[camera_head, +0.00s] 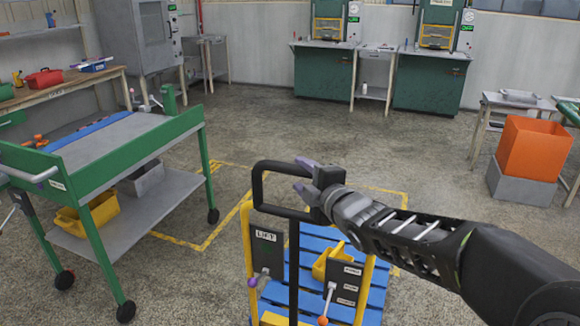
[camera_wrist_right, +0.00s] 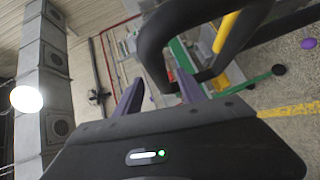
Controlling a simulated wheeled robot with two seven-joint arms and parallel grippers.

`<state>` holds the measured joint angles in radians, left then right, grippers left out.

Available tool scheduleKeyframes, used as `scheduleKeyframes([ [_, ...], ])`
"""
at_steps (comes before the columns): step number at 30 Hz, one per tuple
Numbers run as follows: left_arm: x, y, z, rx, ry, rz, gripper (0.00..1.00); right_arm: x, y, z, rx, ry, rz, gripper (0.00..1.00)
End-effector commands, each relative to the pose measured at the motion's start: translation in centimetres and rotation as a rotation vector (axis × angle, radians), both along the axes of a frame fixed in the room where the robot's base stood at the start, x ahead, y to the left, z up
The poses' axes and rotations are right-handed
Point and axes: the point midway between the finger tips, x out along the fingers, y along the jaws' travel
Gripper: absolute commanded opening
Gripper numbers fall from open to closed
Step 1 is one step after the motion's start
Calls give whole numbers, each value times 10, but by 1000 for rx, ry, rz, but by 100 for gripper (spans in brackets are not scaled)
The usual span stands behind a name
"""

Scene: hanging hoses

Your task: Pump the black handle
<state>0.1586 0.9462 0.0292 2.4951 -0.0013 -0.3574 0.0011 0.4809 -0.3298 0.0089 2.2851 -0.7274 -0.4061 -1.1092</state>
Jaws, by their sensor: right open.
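The black handle (camera_head: 258,188) is an upright loop on a black post at the top of the yellow and black lift cart, in the head view. In the right wrist view the handle (camera_wrist_right: 152,52) looms large just past the fingers. My right gripper (camera_head: 298,178) is open at the loop's right side, its purple fingers spread one above the other. In the wrist view the fingers (camera_wrist_right: 160,82) are apart with nothing clasped between them. I cannot tell whether they touch the handle. My left gripper is not in view.
The lift cart carries a blue slatted platform (camera_head: 323,258), a yellow bin and small levers with purple and orange knobs (camera_head: 322,320). A green wheeled workbench (camera_head: 118,140) stands at left. An orange bin (camera_head: 535,147) stands at right. The floor behind the cart is clear.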

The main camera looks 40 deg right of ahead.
Motion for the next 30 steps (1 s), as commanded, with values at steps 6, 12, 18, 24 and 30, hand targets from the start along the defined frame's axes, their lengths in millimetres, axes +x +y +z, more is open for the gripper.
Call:
scheduleKeyframes([
  [6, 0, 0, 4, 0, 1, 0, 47, 32, -5, -5, 3, 2, 1, 47],
  [12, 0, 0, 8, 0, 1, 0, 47, 58, -9, -8, 2, 1, 1, 47],
  [18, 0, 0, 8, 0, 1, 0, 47, 66, -11, -10, 1, 0, 0, 47],
  [24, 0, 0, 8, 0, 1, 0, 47, 66, -11, -10, 1, 0, 0, 45],
  [30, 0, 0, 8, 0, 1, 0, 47, 66, -11, -10, 1, 0, 0, 29],
])
